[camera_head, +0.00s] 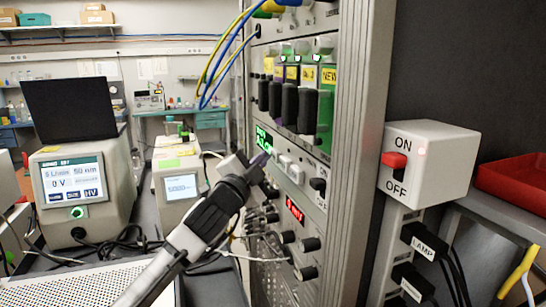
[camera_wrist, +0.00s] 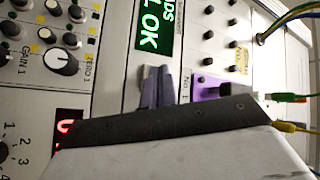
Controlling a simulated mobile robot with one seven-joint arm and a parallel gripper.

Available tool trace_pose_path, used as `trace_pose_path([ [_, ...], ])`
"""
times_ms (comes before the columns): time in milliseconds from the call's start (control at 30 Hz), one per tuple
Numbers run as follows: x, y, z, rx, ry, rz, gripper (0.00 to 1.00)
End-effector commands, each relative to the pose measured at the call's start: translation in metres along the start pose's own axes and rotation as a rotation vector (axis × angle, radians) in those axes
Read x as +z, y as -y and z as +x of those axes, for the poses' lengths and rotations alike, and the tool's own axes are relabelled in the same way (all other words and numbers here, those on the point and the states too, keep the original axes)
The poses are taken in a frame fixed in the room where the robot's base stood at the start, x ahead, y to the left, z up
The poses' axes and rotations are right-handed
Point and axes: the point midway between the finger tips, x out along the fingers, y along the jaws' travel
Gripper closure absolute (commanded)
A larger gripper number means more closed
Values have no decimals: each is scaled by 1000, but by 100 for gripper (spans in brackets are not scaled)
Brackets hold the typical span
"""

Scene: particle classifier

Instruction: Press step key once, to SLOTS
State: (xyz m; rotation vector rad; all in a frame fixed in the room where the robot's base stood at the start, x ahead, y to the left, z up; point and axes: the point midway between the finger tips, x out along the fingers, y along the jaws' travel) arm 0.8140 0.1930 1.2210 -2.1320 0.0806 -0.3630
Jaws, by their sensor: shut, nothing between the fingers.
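The rack panel (camera_head: 325,175) carries a green-lit display (camera_head: 264,138), also in the wrist view (camera_wrist: 155,30), where the readable part ends in "OK".
A red numeric display (camera_head: 294,211) and black knobs (camera_head: 309,272) are lower on the rack. Yellow and blue cables (camera_head: 222,60) hang at its upper left. An ON/OFF switch box (camera_head: 428,160) stands right. Instruments with screens (camera_head: 73,182) stand on the left bench.

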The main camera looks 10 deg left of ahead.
Motion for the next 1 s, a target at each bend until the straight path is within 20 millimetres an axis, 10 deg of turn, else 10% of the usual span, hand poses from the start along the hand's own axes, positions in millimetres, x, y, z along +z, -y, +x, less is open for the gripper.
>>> trace_pose_path([
  [1000, -5, -6, 7, 1, 0, 0, 100],
])
